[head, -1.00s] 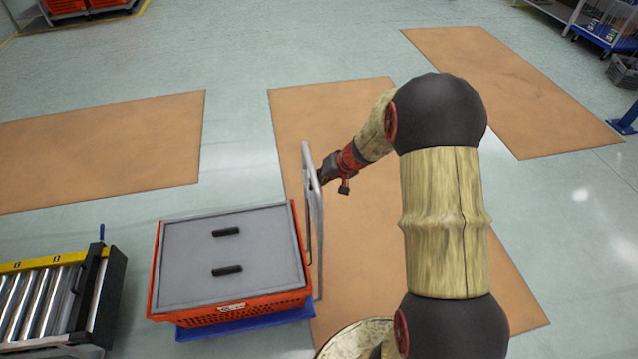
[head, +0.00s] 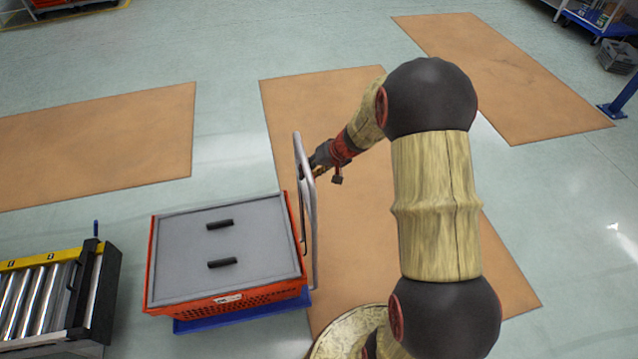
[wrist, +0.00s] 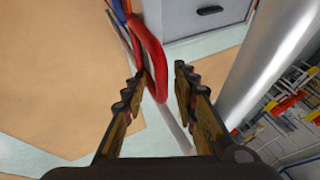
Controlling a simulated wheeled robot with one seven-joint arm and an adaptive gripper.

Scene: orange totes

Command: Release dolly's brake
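The dolly has a blue base (head: 245,312) and a tall grey tube handle (head: 312,235) on its right side. A red loop (wrist: 150,40), which looks like the brake lever, shows in the wrist view; I cannot make it out in the head view. My gripper (head: 314,168) is close beside the upper part of the handle. In the wrist view my gripper (wrist: 159,73) is open, and the red loop's lower end appears between its fingertips. I cannot tell whether a finger touches it. The silver tube (wrist: 265,60) passes just right of the right finger.
An orange tote (head: 240,305) with a grey lid (head: 180,255) sits on the dolly. A roller conveyor (head: 45,300) stands at the left. Brown floor mats (head: 100,145) lie around, with open floor between them. A blue post (head: 620,100) stands at far right.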

